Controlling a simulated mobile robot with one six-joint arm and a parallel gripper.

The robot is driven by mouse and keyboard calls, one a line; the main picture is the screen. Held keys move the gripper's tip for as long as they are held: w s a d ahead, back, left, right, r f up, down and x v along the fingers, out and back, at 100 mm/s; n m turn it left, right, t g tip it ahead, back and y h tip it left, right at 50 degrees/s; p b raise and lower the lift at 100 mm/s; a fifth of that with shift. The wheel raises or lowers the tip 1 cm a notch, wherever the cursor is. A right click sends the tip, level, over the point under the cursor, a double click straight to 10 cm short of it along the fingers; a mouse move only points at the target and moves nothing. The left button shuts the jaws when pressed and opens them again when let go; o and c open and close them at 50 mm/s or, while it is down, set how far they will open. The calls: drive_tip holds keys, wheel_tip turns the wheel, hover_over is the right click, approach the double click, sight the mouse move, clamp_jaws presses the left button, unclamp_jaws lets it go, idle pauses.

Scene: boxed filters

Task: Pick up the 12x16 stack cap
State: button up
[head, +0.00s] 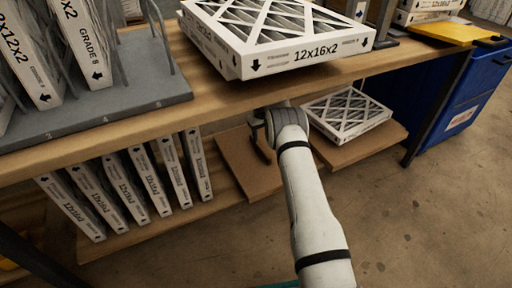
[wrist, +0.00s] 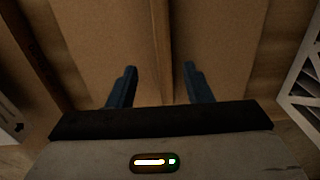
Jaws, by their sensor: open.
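My gripper (head: 262,150) is below the upper shelf edge, left of the lower flat filter and apart from both. A white filter edge (wrist: 302,85) shows at the right of that view.
Several upright filters (head: 125,185) stand in a row on the lower shelf at left. More stand in a grey rack (head: 110,90) above. The upper shelf edge (head: 215,100) overhangs near my gripper. A blue bin (head: 460,110) stands at right. Floor in front is clear.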

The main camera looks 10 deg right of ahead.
sight(260, 146)
drive_tip(key=f, duration=0.2)
drive_tip(key=b, duration=0.1)
drive_tip(key=shift+a+f, duration=0.25)
drive_tip(key=shift+f, duration=0.15)
wheel_tip(260, 146, down, 4)
drive_tip(key=b, duration=0.3)
drive_tip(key=shift+f, duration=0.25)
drive_tip(key=shift+r, duration=0.1)
drive_tip(key=shift+s, duration=0.1)
clamp_jaws()
